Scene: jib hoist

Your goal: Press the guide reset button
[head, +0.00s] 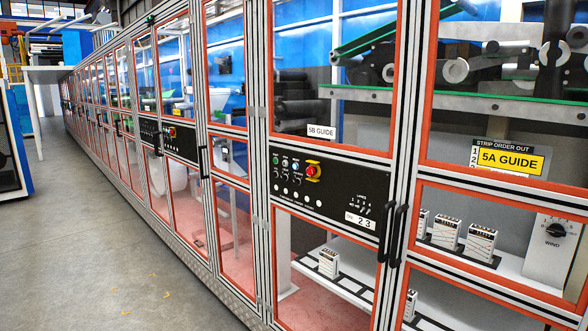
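A black control panel (338,212) is set in the machine's front below the "5B GUIDE" label (321,132). Its top row has a small green button (276,159), a blue one (285,162), a pale one (296,165) and a red mushroom button on yellow (312,170). Small black switches and several white round buttons (293,199) sit lower. The lettering is too small to read, so I cannot tell which is the guide reset button. A yellow "5A GUIDE" sign (511,160) is at the right. Neither of my grippers is in view.
The machine's long row of red-framed glass doors runs back to the left. Black door handles (398,235) stick out right of the panel. Another dark panel (181,141) is farther along. The grey floor (100,235) at the left is clear. A white table (58,76) stands behind.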

